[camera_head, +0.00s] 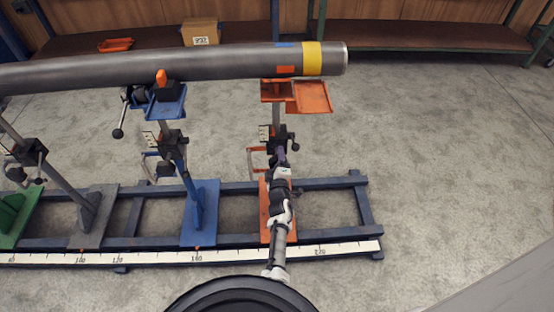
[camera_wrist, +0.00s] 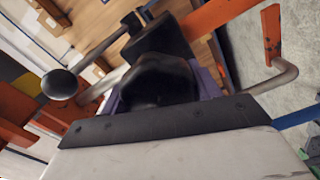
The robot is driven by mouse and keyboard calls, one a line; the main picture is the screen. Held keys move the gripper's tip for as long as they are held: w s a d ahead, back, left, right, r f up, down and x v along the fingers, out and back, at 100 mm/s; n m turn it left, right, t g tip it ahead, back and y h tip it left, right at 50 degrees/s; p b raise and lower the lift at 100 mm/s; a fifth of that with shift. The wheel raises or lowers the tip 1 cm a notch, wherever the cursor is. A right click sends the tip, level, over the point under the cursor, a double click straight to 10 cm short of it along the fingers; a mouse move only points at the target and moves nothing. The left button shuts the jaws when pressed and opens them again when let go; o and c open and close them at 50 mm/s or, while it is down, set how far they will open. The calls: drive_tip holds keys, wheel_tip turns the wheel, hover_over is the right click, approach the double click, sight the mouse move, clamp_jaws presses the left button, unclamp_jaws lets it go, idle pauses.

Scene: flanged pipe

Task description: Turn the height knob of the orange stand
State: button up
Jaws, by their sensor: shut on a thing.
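The orange stand rises at the right end of the rail. Its orange base plate (camera_head: 264,228) is partly hidden behind my arm, and its grey column (camera_head: 276,115) shows above. A dark clamp block sits on the column. My gripper (camera_head: 281,153) points up at this block from the front. In the wrist view, the black height knob (camera_wrist: 160,80) lies between the purple fingers of my gripper (camera_wrist: 158,92), which are shut on it. A black ball-ended lever (camera_wrist: 60,84) stands out to the left. How far the knob is turned cannot be told.
A grey pipe (camera_head: 200,67) with a yellow band lies across the top of the stands. A blue stand (camera_head: 200,215) is left of the orange one. A bent crank handle (camera_wrist: 278,78) is close right of my gripper. Floor right of the rail is clear.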

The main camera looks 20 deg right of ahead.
drive_tip(key=o, duration=1)
drive_tip(key=shift+s, duration=0.1)
drive_tip(key=v, duration=1.3)
drive_tip(key=shift+s+a+p, duration=0.1)
drive_tip(key=shift+s+p, duration=0.2)
drive_tip(key=shift+p, duration=0.05)
